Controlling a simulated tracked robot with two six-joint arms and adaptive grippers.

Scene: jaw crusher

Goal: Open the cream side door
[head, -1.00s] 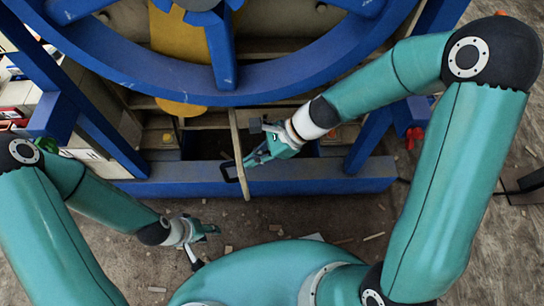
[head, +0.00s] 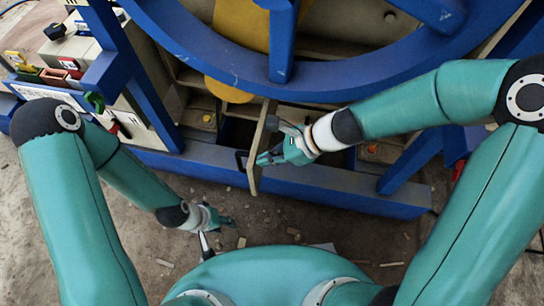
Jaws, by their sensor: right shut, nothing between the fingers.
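The cream side door (head: 258,150) stands out from the machine's lower front, swung open and seen nearly edge-on. Its black handle (head: 241,160) shows on the left side of the panel. My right gripper (head: 265,158) is shut and empty, on the right side of the door, close to its face. I cannot tell whether the fingertips touch the panel. My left gripper (head: 228,220) hangs low over the ground, left of and nearer than the door, away from it. Its fingers are too small to read.
A large blue wheel (head: 330,82) overhangs the door. A blue base beam (head: 340,189) runs below the opening. Small debris lies on the ground (head: 300,228), which is otherwise open.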

